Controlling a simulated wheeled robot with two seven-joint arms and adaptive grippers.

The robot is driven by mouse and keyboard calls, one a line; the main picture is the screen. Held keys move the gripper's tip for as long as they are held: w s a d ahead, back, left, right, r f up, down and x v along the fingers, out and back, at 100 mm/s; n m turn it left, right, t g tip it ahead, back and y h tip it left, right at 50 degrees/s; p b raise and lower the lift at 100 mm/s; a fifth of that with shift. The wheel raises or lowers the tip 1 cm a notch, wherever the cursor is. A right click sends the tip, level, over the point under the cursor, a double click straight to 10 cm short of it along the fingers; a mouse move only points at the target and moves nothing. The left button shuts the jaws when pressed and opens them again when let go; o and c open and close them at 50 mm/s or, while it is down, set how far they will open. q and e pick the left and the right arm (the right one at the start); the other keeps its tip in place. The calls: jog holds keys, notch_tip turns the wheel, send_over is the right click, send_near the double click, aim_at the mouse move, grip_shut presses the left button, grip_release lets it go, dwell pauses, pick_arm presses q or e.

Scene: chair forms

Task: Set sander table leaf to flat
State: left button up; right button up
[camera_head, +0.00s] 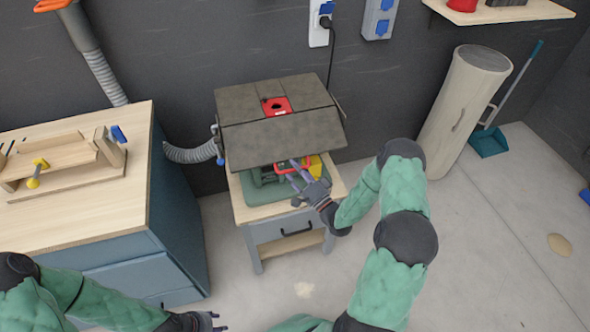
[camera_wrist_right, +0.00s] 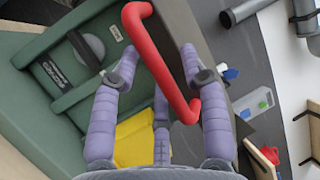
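The sander table (camera_head: 240,100) has a dark grey top with a red insert (camera_head: 278,106) in its middle. Its front leaf (camera_head: 270,142) slopes down toward the front instead of lying level with the top. A red bar handle (camera_head: 282,169) shows under the leaf's lower edge; it is large in the right wrist view (camera_wrist_right: 158,62). My right gripper (camera_head: 302,171) is at this handle, fingers spread on both sides of the bar and open. Contact with the bar is unclear. My left gripper (camera_head: 207,320) is at the bottom edge, far from the table, its opening unclear.
The green sander body (camera_head: 257,187) stands on a small drawer cabinet (camera_head: 285,228). A blue workbench (camera_head: 125,245) stands close on the left, with a grey hose (camera_head: 190,153) between. The right floor is mostly clear.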

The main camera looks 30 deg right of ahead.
grip_shut()
notch_tip(320, 180, up, 10)
jog(key=s+m+g+h+p, duration=0.1)
jog(key=g+p, duration=0.3)
jog(key=p, duration=1)
jog(key=shift+s+a+f+m, duration=0.3)
jog(key=shift+s+m, duration=0.1)
jog(key=shift+s, duration=0.45)
jog(key=shift+r, duration=0.15)
jog(key=shift+o, duration=1.1)
grip_release()
